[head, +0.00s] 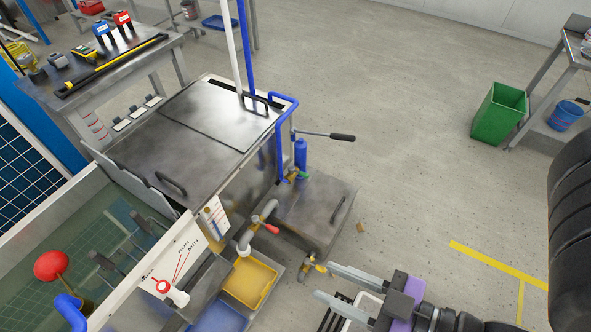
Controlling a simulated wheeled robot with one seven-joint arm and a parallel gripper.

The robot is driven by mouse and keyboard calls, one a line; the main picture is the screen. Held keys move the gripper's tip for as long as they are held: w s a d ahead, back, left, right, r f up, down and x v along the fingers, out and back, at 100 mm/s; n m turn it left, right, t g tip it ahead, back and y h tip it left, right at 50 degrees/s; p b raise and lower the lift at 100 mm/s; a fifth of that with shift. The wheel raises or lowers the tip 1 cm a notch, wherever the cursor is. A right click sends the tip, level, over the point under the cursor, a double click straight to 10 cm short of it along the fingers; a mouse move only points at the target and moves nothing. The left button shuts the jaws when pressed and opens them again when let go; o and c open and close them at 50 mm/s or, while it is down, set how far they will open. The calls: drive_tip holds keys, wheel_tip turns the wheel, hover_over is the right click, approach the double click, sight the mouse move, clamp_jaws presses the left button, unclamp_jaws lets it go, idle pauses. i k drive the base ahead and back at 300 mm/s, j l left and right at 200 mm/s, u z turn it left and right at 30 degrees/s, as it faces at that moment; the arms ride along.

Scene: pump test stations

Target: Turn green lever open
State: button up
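A small green lever (302,175) shows on a brass valve (291,174) at the foot of the blue pipe, beside the metal tank. It is small in view and I cannot tell its exact angle. My gripper (322,281) is at the lower middle, below and slightly right of the green lever and clearly apart from it. Its two grey fingers are spread, with nothing seen between them.
A red-handled valve (268,226) sits on a grey pipe left of the green lever. A blue cylinder (300,152) and a black-gripped bar (340,137) are just above it. A yellow tray (249,283) lies below. Open floor extends right, towards a green bin (499,114).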

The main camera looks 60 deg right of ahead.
sight(299, 174)
drive_tip(key=z, duration=0.45)
drive_tip(key=i+z, duration=0.15)
drive_tip(key=z, duration=0.25)
drive_tip(key=j+z, duration=0.1)
drive_tip(key=z, duration=0.35)
drive_tip(key=i+j+z, duration=0.1)
drive_tip(key=z, duration=0.35)
